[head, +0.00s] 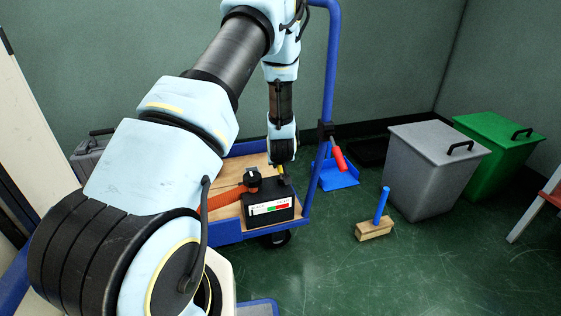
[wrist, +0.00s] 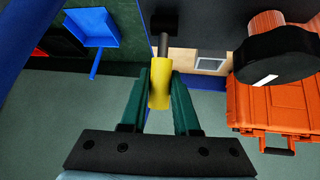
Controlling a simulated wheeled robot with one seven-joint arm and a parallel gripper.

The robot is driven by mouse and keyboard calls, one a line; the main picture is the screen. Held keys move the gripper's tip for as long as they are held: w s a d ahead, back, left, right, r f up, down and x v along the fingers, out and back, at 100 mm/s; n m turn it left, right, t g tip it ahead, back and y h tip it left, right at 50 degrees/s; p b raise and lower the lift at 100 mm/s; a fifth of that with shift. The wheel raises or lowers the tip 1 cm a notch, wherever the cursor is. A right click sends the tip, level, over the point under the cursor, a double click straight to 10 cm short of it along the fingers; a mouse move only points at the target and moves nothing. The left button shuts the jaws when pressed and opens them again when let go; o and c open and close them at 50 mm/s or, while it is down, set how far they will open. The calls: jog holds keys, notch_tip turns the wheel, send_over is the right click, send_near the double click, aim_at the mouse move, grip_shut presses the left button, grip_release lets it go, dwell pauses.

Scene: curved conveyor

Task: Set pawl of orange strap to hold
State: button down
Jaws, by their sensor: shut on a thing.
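My gripper (head: 282,160) is over the unit's back right. In the wrist view, its green fingers (wrist: 160,80) are shut on a yellow lever grip (wrist: 159,88) on a dark rod. The pawl's setting cannot be read.
The blue cart (head: 310,190) has an upright post close to my wrist. An orange case (wrist: 265,105) shows in the wrist view. A blue dustpan (head: 335,176), a brush (head: 376,228), a grey bin (head: 430,172) and a green bin (head: 505,155) stand to the right. The front right floor is clear.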

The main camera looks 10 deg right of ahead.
jog(key=shift+f, duration=0.1)
dwell(0.3)
jog(key=c, duration=0.7)
grip_release()
jog(key=shift+o, duration=0.2)
jog(key=p+v, duration=0.2)
jog(key=v, duration=0.8)
jog(key=shift+s+r, duration=0.2)
jog(key=shift+r, duration=0.2)
